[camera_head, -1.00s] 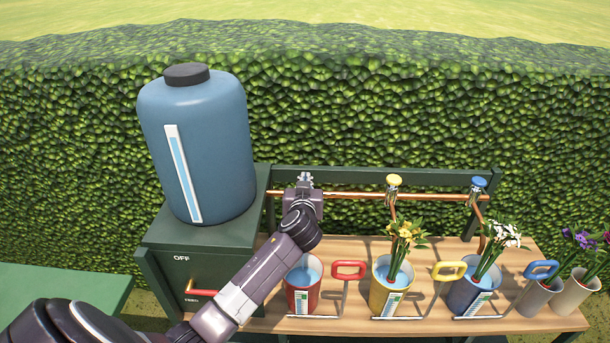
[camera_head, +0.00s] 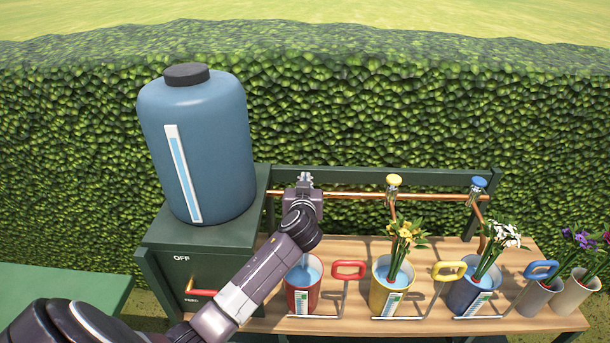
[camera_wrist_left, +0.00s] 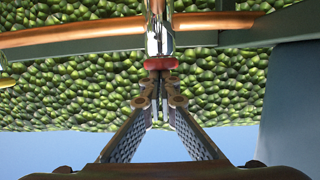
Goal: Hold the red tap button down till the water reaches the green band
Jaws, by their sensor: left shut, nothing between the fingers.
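The red tap button (camera_wrist_left: 160,63) shows at the closed fingertips of my left gripper (camera_wrist_left: 160,76) in the left wrist view, and the tips appear to touch it. In the head view my left gripper (camera_head: 305,180) is over the tap and hides the button. It is shut with nothing between its fingers. The red bucket (camera_head: 313,299) stands below with blue water (camera_head: 313,270) inside, and a thin stream seems to fall into it. My right gripper is out of view.
A yellow tap button (camera_head: 394,180) and a blue one (camera_head: 479,182) sit along the copper pipe (camera_head: 345,196). Yellow (camera_head: 380,297) and blue (camera_head: 462,295) buckets hold flowers. A blue tank (camera_head: 215,140) stands left. Bucket handles stick out over the wooden bench (camera_head: 430,325).

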